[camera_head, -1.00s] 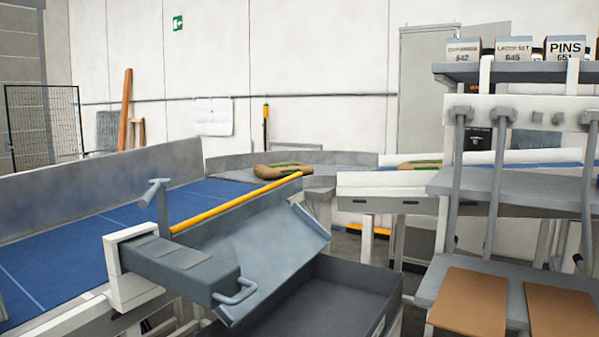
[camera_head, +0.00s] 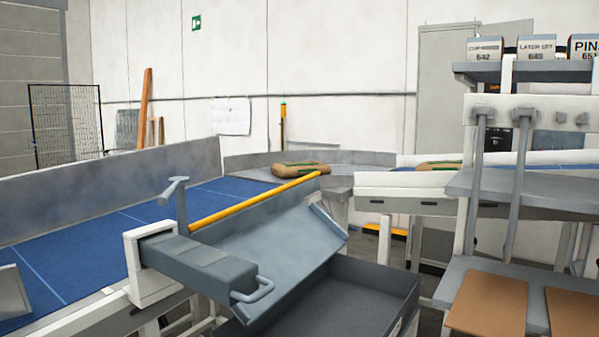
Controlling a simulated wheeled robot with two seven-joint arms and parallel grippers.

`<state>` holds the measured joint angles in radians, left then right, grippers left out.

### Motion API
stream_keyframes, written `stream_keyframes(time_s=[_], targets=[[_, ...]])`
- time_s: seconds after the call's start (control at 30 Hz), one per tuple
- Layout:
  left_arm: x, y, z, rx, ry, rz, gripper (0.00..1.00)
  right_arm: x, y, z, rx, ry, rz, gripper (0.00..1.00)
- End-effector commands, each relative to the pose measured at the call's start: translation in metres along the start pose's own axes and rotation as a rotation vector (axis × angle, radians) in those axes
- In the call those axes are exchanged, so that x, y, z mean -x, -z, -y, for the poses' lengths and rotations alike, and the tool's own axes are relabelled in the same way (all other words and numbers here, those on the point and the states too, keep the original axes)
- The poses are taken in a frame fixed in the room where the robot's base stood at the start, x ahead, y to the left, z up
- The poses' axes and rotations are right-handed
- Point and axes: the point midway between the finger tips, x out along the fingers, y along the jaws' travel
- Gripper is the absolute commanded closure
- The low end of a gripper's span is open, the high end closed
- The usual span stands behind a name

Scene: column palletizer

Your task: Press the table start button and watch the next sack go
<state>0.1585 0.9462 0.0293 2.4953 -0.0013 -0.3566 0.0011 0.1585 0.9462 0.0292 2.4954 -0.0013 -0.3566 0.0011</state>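A tan sack with green marks (camera_head: 300,169) lies at the far end, where the blue conveyor table (camera_head: 75,255) meets the curved grey section. A second similar sack (camera_head: 438,166) lies farther right on the other conveyor, partly hidden behind its white side rail. I cannot make out a start button on the table or its frame. Neither of my grippers is in view.
A grey box with a handle (camera_head: 200,268) and a tilted grey chute (camera_head: 275,265) stand at the table's near edge, above a dark open bin (camera_head: 345,295). A yellow bar (camera_head: 255,200) runs behind the chute. A shelf rack (camera_head: 530,185) blocks the right.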

Motion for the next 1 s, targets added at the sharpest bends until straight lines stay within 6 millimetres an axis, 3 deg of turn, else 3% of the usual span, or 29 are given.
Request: stream_keyframes(time_s=[0.37,1.0], targets=[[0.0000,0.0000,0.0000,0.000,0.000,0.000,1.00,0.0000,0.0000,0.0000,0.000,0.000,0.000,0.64],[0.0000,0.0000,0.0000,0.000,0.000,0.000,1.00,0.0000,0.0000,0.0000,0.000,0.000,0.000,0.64]])
